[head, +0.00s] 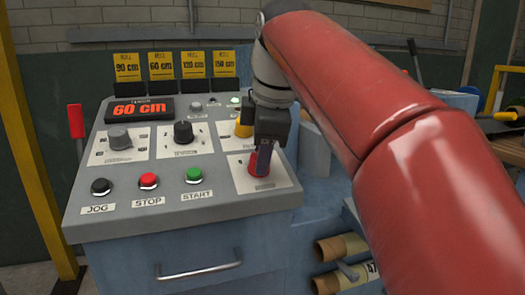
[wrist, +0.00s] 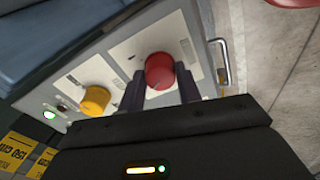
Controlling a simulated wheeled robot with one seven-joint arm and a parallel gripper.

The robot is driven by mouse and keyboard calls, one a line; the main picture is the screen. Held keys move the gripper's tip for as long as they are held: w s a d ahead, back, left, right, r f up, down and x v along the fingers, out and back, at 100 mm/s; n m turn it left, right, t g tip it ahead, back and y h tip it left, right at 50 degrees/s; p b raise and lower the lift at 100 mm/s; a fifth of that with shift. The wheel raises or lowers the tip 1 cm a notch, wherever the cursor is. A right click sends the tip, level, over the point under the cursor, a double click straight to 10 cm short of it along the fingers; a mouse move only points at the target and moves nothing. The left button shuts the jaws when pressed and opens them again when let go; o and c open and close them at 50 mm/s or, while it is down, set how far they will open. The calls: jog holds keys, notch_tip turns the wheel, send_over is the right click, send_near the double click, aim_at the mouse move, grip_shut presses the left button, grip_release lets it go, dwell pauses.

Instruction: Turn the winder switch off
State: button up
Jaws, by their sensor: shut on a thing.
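A red rotary knob (head: 252,167) sits on a pale plate at the right front of the grey control panel (head: 190,210). It also shows in the wrist view (wrist: 159,70). My gripper (head: 262,160) points down onto this knob and is shut on it, with one dark finger on each side in the wrist view. The fingers partly hide the knob in the head view. I cannot read the plate's lettering, so I cannot tell which knob is labelled as the winder switch.
A yellow knob (wrist: 95,99) is just behind the red one. Black JOG (head: 101,187), red STOP (head: 148,181) and green START (head: 194,175) buttons line the front. A display (head: 140,109) reads 60 cm. A handle (head: 199,270) is below.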

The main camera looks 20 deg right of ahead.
jog(key=shift+r+n, duration=0.1)
jog(key=shift+n, duration=1.5)
jog(key=o, duration=1)
jog(key=shift+c, duration=0.2)
jog(key=v, duration=0.7)
jog(key=shift+r, duration=0.35)
jog(key=shift+s, duration=0.15)
